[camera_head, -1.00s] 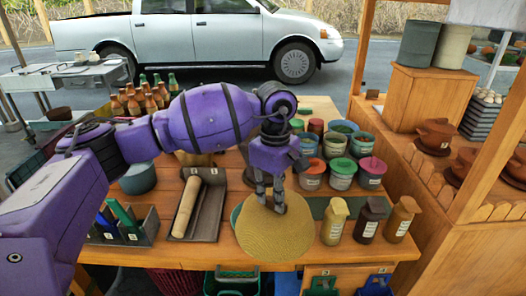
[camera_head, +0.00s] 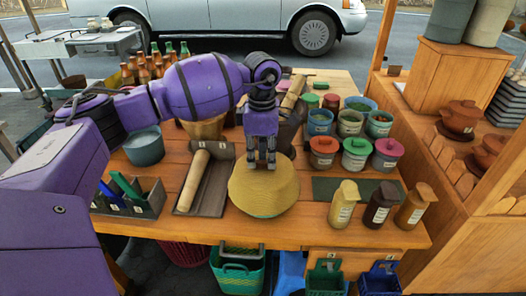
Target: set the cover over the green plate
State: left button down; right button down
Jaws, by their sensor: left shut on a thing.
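The cover (camera_head: 264,192) is a yellow woven dome over the front middle of the wooden table. My left gripper (camera_head: 261,163) comes down from above and is shut on the top of the cover. The cover is upright, with its rim close to the table top; I cannot tell whether it rests there or hangs just above. My right gripper is not in view.
A tray with a rolling pin (camera_head: 192,181) lies left of the cover. A green mat (camera_head: 330,188) and bottles (camera_head: 344,204) are to its right. Lidded jars (camera_head: 356,153) stand behind right. A holder with green and blue tools (camera_head: 129,197) is at the left.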

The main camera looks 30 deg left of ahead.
aim_at(262, 167)
pick_arm(q)
notch_tip(262, 167, down, 4)
jog(key=shift+r+b, duration=0.15)
jog(key=shift+b, duration=0.5)
jog(key=shift+f+b, duration=0.35)
jog(key=shift+f, duration=0.5)
jog(key=c, duration=1.6)
grip_release()
jog(key=shift+c, duration=0.2)
